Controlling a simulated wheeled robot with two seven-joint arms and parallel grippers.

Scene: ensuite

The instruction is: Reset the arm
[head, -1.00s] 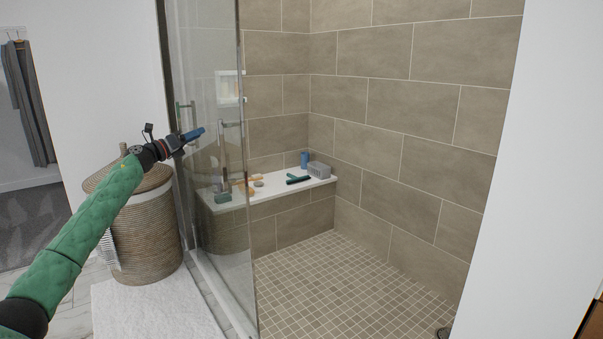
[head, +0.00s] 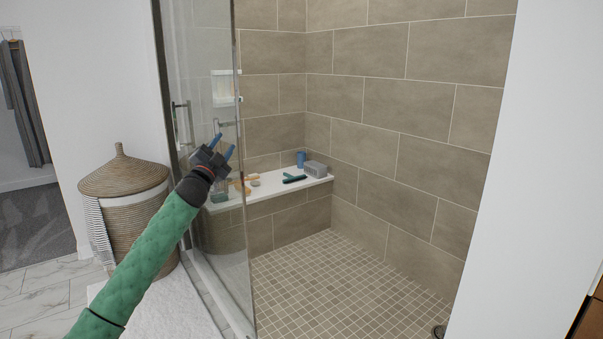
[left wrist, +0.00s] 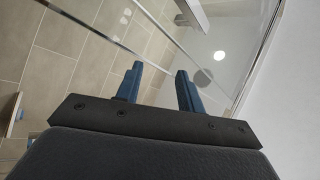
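My left arm, in a green quilted sleeve, reaches up from the lower left in the head view. Its gripper (head: 224,146) points upward in front of the glass shower door. The two blue fingers stand apart with nothing between them; the left wrist view shows the same gap between the fingertips (left wrist: 160,75). My right gripper is not in any view.
The glass door (head: 240,230) stands close by the left gripper. Behind it a white-topped bench (head: 270,188) holds a blue cup (head: 301,159), a grey basket (head: 315,169) and small items. A wicker hamper (head: 125,205) stands left of the arm.

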